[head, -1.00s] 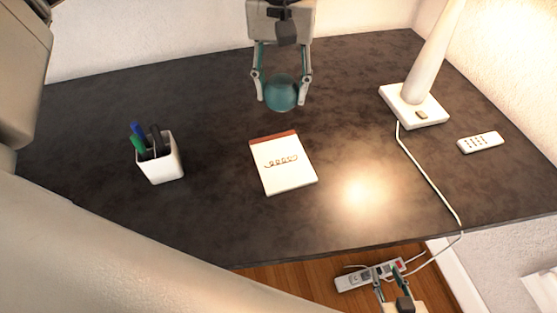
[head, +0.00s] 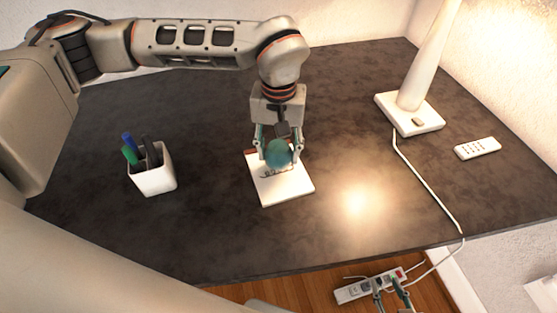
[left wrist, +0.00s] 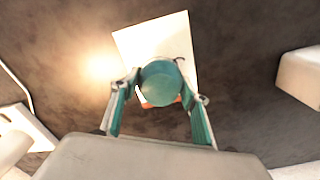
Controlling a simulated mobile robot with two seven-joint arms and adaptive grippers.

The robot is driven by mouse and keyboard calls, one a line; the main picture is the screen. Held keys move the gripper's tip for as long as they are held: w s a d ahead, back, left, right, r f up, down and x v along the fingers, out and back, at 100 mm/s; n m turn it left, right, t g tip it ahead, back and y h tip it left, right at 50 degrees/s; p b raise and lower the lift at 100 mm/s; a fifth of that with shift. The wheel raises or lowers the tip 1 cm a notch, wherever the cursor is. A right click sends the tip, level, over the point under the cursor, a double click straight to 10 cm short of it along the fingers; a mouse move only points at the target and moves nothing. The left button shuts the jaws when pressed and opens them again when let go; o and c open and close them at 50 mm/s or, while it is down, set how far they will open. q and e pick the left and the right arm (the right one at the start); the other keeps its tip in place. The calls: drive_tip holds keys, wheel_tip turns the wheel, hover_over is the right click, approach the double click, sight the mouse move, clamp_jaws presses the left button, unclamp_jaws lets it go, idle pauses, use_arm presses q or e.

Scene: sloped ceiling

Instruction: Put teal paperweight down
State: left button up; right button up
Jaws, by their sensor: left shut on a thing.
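The teal paperweight (head: 278,154) is a rounded, squat piece held between the fingers of my left gripper (head: 279,150). In the head view it covers the upper part of the white notepad (head: 285,191) on the dark desk. In the left wrist view the paperweight (left wrist: 161,83) sits between both fingertips, in front of the notepad (left wrist: 150,40). I cannot tell whether it touches the pad. My right gripper (head: 391,294) is low at the bottom edge of the head view, below the desk's front edge; its fingers look apart, with nothing seen between them.
A white pen cup (head: 153,176) with several pens stands on the left of the desk (head: 210,225). A lamp base (head: 408,113), its cord and a white remote (head: 477,148) are at the right. A power strip (head: 362,287) lies on the floor. The front middle desk is clear.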

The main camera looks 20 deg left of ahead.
sight(278, 145)
use_arm(q)
drive_tip(key=shift+f, duration=1.9)
drive_tip(key=shift+f, duration=0.2)
drive_tip(key=o, duration=1.4)
drive_tip(key=shift+o, duration=0.2)
wheel_tip(278, 145, up, 12)
drive_tip(key=shift+r, duration=0.15)
drive_tip(key=shift+s, duration=0.1)
